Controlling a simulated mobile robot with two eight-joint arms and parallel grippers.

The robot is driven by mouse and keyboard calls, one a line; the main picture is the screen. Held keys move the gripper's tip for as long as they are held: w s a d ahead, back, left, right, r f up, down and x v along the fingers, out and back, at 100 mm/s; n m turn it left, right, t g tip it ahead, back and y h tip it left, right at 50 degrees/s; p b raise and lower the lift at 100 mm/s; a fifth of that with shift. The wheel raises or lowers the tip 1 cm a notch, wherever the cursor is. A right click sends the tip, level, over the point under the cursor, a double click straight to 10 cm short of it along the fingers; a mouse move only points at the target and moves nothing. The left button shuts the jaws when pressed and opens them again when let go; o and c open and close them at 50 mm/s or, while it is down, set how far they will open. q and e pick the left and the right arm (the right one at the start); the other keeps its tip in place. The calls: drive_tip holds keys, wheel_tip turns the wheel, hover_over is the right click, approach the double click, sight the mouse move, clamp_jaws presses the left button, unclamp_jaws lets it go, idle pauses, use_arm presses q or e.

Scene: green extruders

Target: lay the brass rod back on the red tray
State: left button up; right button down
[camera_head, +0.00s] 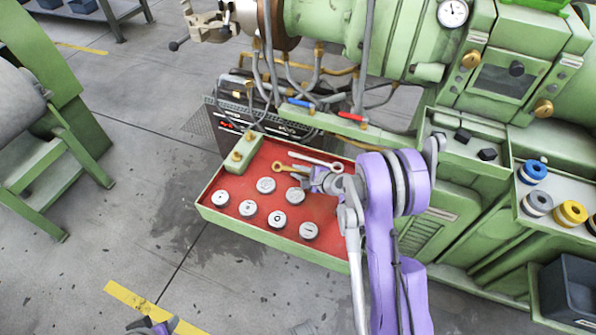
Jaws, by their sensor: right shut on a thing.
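The red tray (262,218) has a green rim and stands low in front of the green machine. The brass rod (290,168) shows over the tray's back part, with a ring-like left end; its right part meets my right gripper (312,179). My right gripper is shut on it, low over the tray. I cannot tell whether the rod touches the tray floor. The purple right arm hides the tray's right end. A bit of my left gripper (150,327) shows at the bottom edge, apart from everything; its jaws are unclear.
Several grey round pieces (248,209) stand on the tray's left and front. A pale wrench-like tool (316,160) lies behind the rod. A green block (243,152) stands at the tray's back left corner. Hoses (300,90) hang behind. Open floor (110,220) lies left.

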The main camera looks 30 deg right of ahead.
idle(0.4)
drive_tip(key=c, duration=0.7)
unclamp_jaws()
drive_tip(key=shift+f, duration=0.15)
drive_tip(key=shift+s+a, duration=0.1)
wheel_tip(320, 180, up, 8)
drive_tip(key=p, duration=0.4)
